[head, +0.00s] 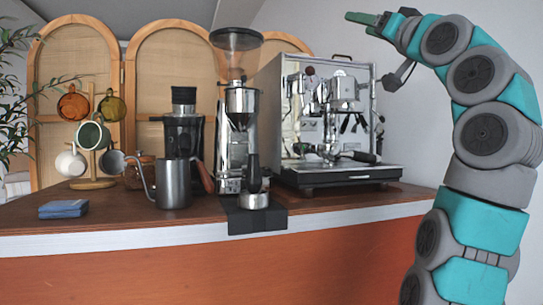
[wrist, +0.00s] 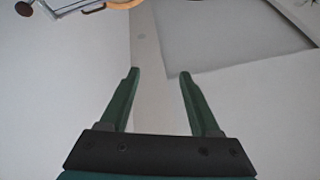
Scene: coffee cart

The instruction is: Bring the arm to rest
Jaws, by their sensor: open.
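My gripper (head: 362,18) is raised at the top of the head view, at the end of my grey and teal arm on the right side. It points to the left, above the right end of the espresso machine (head: 330,110) and apart from it. In the wrist view my gripper (wrist: 159,75) shows two green fingers spread apart with nothing between them. Pale wall or ceiling surfaces lie beyond the fingers.
The wooden counter (head: 110,213) carries a coffee grinder (head: 240,110), a grey kettle (head: 173,183), a mug tree (head: 92,183) with several mugs, and blue napkins (head: 63,209). The air around my gripper is clear.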

